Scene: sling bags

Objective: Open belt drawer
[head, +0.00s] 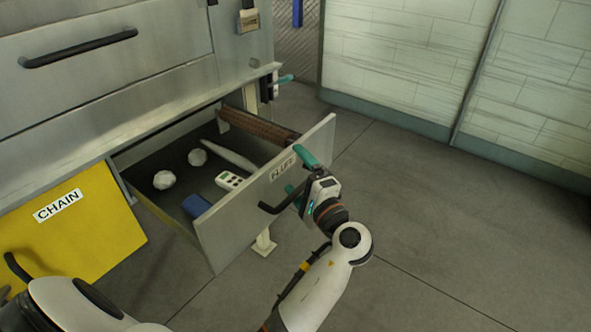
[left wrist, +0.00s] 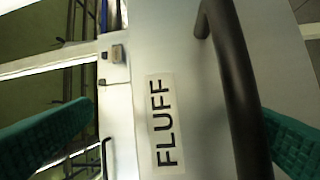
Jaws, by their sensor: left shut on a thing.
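An open grey drawer (head: 262,200) has a white label (head: 284,167) that reads FLUFF in the left wrist view (left wrist: 165,125). No label reading BELT shows. My left gripper (head: 299,177) is at the drawer's front and shut on its black bar handle (head: 270,208). In the left wrist view the handle (left wrist: 236,95) runs between the teal fingers. Inside the drawer lie two white crumpled balls (head: 163,180) (head: 197,157), a long white piece (head: 230,152), a white remote-like item (head: 231,181) and a blue block (head: 195,206). My right gripper is not in view.
A yellow front labelled CHAIN (head: 105,232) is at lower left. A closed grey drawer with a black handle (head: 78,48) is above. A teal-tipped item (head: 284,79) shows at the cabinet's corner; I cannot tell what it is. The floor (head: 450,220) to the right is clear.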

